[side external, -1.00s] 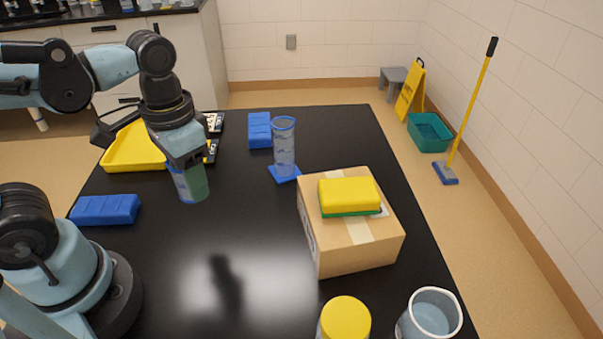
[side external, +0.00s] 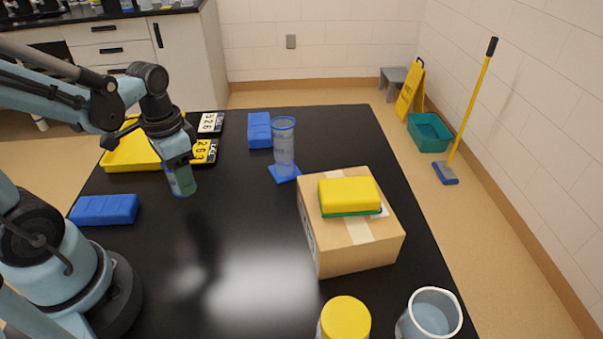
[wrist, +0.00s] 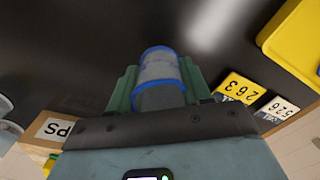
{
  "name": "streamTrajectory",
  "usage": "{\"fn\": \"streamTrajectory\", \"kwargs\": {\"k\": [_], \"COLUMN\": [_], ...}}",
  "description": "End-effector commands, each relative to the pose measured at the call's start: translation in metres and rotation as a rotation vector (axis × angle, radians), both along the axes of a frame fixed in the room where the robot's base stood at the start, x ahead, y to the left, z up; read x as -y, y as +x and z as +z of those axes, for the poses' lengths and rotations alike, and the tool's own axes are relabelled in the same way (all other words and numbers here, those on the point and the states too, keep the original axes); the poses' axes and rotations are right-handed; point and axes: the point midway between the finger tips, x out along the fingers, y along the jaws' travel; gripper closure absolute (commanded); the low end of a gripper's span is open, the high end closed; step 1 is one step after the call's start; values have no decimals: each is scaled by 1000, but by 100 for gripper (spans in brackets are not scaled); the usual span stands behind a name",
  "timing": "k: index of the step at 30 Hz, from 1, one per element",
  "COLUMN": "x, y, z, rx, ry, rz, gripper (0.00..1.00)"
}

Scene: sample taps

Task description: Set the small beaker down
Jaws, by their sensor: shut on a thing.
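The small beaker, clear with a blue rim, shows between the fingers in the wrist view (wrist: 160,68). In the side view the small beaker (side external: 172,181) is mostly hidden by a green finger. My gripper (side external: 182,180) is shut on it, over the black table left of the middle. It also shows in the wrist view (wrist: 158,88), with a green finger on each side of the beaker. I cannot tell whether the beaker's base touches the table.
A yellow tray (side external: 133,152) and number cards (side external: 206,151) lie behind my gripper. Blue blocks (side external: 104,210) (side external: 259,130) lie left and at the back. A tall cylinder (side external: 284,147) and a cardboard box (side external: 349,245) stand right. The table's middle front is clear.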

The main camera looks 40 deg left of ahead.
Motion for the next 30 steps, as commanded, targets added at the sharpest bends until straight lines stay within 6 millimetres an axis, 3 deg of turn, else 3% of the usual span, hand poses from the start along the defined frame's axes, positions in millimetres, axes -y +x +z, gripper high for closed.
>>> {"fn": "streamTrajectory", "kwargs": {"k": [7,18,30], "x": [-6,-6,-5], "y": [1,2,1], "z": [-8,-40,-44], "rx": [0,0,0], "ry": [0,0,0], "rz": [-1,0,0], "gripper": [80,80,80]}}
